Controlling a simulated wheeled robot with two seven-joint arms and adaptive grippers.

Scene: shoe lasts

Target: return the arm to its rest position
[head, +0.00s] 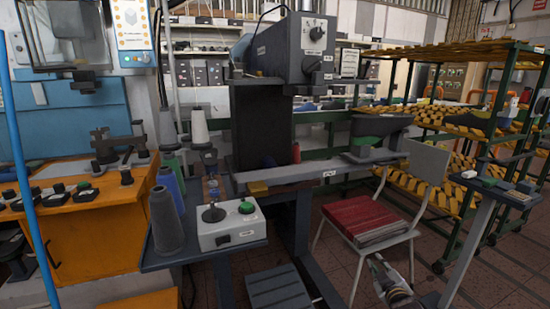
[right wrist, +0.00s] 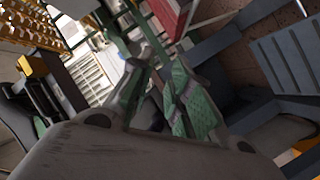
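My right gripper (head: 378,264) is low at the lower right of the head view, in front of the grey chair. The right wrist view shows its two green-padded fingers (right wrist: 162,75) spread apart with a gap between them. Nothing is held in that gap. My left gripper is not in view in either frame.
The chair (head: 430,163) with a red seat (head: 362,216) stands just behind my right gripper. A grey machine (head: 290,50) with a control box (head: 230,226) is to the left. A small stand (head: 505,190) and green racks (head: 480,45) are to the right.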

